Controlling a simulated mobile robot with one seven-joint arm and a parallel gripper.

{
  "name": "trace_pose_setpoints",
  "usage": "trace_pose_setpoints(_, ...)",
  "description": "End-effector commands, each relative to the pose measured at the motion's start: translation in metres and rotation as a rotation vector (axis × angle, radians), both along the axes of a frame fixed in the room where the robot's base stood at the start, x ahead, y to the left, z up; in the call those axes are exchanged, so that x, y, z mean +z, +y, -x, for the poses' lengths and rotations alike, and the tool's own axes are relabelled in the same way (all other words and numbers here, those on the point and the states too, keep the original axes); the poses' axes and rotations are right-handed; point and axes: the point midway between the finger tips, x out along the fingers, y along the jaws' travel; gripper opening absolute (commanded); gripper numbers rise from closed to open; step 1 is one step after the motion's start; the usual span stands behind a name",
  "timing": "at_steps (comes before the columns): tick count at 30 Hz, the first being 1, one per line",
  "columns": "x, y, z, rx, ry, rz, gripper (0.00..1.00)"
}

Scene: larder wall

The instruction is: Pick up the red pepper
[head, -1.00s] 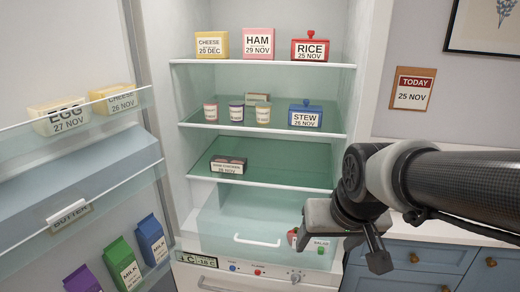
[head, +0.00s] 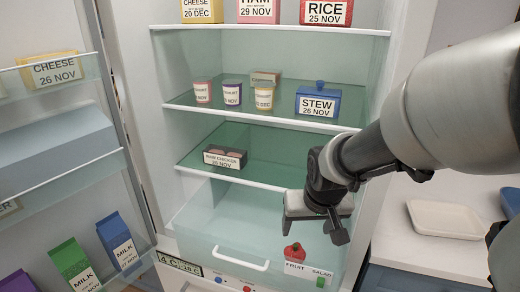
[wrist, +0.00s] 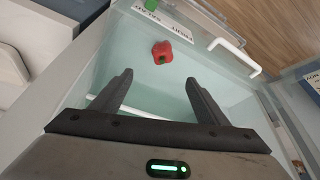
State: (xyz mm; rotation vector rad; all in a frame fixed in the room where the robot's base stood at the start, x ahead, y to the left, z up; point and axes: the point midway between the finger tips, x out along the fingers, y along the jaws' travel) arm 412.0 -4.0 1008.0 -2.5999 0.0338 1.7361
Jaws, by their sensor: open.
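The red pepper (head: 294,252) lies in the clear drawer at the bottom of the fridge, near the drawer's front, by the FRUIT SALAD label. It also shows in the wrist view (wrist: 162,51), beyond my fingertips with its dark green stem facing the camera. My gripper (head: 312,231) is above the drawer, just over and right of the pepper in the head view. In the wrist view my gripper (wrist: 157,80) is open with its two dark fingers apart and nothing between them. The pepper is apart from both fingers.
The clear drawer (head: 225,215) has a white handle (head: 240,258) on its front. A glass shelf with raw chicken (head: 225,157) is above it. A blue STEW box (head: 324,101) stands higher up. Milk cartons (head: 118,241) stand in the open door at left.

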Motion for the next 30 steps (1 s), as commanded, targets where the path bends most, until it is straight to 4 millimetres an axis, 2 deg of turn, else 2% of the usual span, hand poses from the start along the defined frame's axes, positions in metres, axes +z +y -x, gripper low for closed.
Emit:
trace_pose_setpoints(12,-0.084,-0.001,-0.031,-0.004,0.005,0.001,0.68)
trace_pose_setpoints(18,-0.106,-0.001,-0.043,-0.003,0.002,0.001,0.68)
trace_pose_setpoints(23,-0.113,0.0,-0.046,0.0,0.002,0.0,0.68)
trace_pose_setpoints(30,-0.146,0.005,-0.061,-0.002,0.004,0.0,0.68)
